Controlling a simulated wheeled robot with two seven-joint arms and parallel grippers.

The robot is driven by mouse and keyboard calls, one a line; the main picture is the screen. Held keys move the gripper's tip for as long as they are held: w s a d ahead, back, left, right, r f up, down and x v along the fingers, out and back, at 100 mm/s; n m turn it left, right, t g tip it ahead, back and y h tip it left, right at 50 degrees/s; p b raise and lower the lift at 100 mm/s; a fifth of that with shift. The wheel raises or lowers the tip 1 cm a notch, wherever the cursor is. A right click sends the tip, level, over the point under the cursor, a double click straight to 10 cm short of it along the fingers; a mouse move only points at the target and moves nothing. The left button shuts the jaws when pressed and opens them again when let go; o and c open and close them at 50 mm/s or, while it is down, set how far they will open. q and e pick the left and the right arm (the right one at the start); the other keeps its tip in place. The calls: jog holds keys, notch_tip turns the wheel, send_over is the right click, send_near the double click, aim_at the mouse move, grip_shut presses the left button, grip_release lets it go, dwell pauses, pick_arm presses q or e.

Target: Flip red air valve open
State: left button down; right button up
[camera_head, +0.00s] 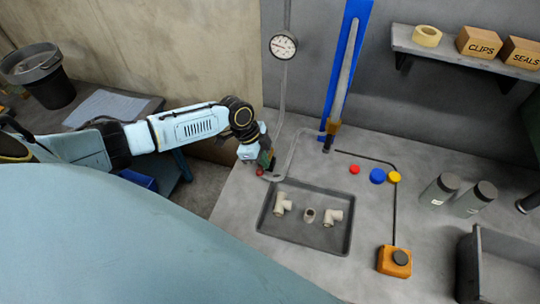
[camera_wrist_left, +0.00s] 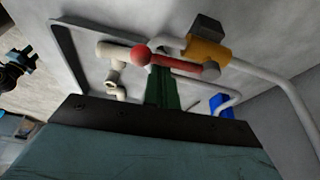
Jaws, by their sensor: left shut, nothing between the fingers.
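The red air valve lever (camera_wrist_left: 175,61), with a round red knob at one end, shows in the left wrist view. It lies beside an orange-yellow valve body (camera_wrist_left: 208,53) on a grey pipe. In the head view only its red knob (camera_head: 259,171) shows clearly, low by my gripper; the rest is mostly hidden. My left gripper (camera_head: 267,162) is shut and empty, right at the valve near the left edge of the bench. Its green fingers (camera_wrist_left: 160,88) reach up to the lever, close to the knob end; I cannot tell whether they touch it. My right gripper is not in view.
A dark tray (camera_head: 262,222) with pale pipe fittings lies just right of my gripper. A pipe (camera_head: 285,100) with a gauge (camera_head: 283,45) runs up the wall. Coloured buttons (camera_head: 377,176), grey canisters (camera_head: 438,190) and an orange box (camera_head: 386,264) stand farther right.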

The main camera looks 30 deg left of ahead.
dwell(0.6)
pick_arm(q)
notch_tip(320, 180, up, 10)
jog(key=p, duration=0.1)
jog(key=shift+d, duration=0.15)
dwell(0.4)
dwell(0.4)
